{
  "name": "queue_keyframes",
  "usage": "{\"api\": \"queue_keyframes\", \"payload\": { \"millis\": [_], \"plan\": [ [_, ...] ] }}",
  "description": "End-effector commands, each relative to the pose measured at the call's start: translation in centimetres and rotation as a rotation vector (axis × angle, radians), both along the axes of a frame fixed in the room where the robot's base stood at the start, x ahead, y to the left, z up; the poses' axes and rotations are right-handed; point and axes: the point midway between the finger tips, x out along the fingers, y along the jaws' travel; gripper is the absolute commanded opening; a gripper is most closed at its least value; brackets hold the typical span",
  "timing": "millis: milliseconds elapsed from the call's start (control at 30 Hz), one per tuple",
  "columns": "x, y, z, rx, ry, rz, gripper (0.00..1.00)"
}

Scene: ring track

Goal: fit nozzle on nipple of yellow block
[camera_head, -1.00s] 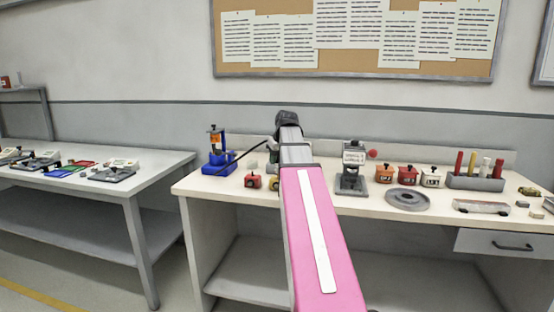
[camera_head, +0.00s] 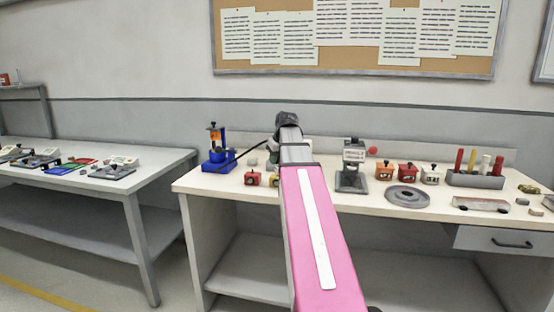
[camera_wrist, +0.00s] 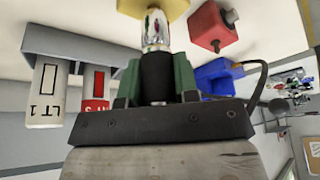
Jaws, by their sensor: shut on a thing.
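My gripper (camera_wrist: 156,92) is shut on the black nozzle (camera_wrist: 157,72), held between its green fingers in the wrist view. The nozzle's end lines up with the shiny metal nipple (camera_wrist: 157,32) of the yellow block (camera_wrist: 154,7) and appears to meet it; I cannot tell how far it goes over. The yellow block is cut off by the top edge there. In the head view the yellow block (camera_head: 273,181) is mostly hidden by my arm. A black hose (camera_head: 245,154) runs from the blue pump (camera_head: 216,152) toward my gripper.
A red block (camera_wrist: 213,27) with a dark nipple stands beside the yellow one. A grey stand (camera_head: 351,170), several small blocks, a round grey plate (camera_head: 407,197) and a pen holder (camera_head: 475,181) are to the right on the bench. A second table (camera_head: 150,163) is at the left.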

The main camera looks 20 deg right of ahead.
Motion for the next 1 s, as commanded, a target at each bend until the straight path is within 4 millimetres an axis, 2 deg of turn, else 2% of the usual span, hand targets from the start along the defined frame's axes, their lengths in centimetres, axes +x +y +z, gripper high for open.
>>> {"api": "queue_keyframes", "payload": {
  "millis": [1000],
  "plan": [
    [0.00,0.00,-0.71,0.000,0.000,0.000,0.02]
  ]
}}
